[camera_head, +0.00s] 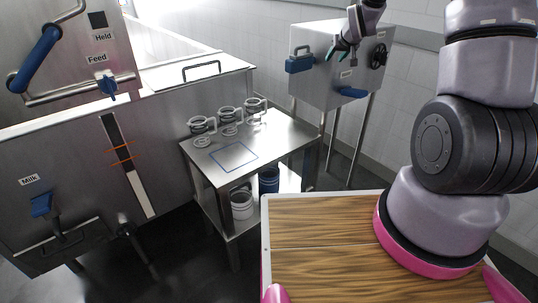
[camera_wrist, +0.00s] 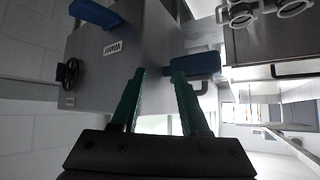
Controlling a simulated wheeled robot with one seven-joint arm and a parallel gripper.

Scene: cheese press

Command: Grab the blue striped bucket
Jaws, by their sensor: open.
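Two buckets stand on the lower shelf of the steel cart (camera_head: 232,163) in the head view. One is a blue bucket (camera_head: 269,181), partly hidden by the cart's top and leg. The other is a pale bucket (camera_head: 242,206) with faint bands, to its left and nearer. The stripes are too small to tell clearly. My gripper (camera_head: 343,51) is high up, in front of a steel cabinet and well above and right of the buckets. In the wrist view my gripper (camera_wrist: 158,74) has its teal fingers apart with nothing between them. No bucket can be made out in the wrist view.
Several ringed metal cups with handles (camera_head: 229,120) stand on the cart top, behind a blue marked square (camera_head: 234,157). The steel cabinet (camera_head: 337,81) with blue handles stands behind right. A large steel vat (camera_head: 75,180) is at left. Dark floor lies in front of the cart.

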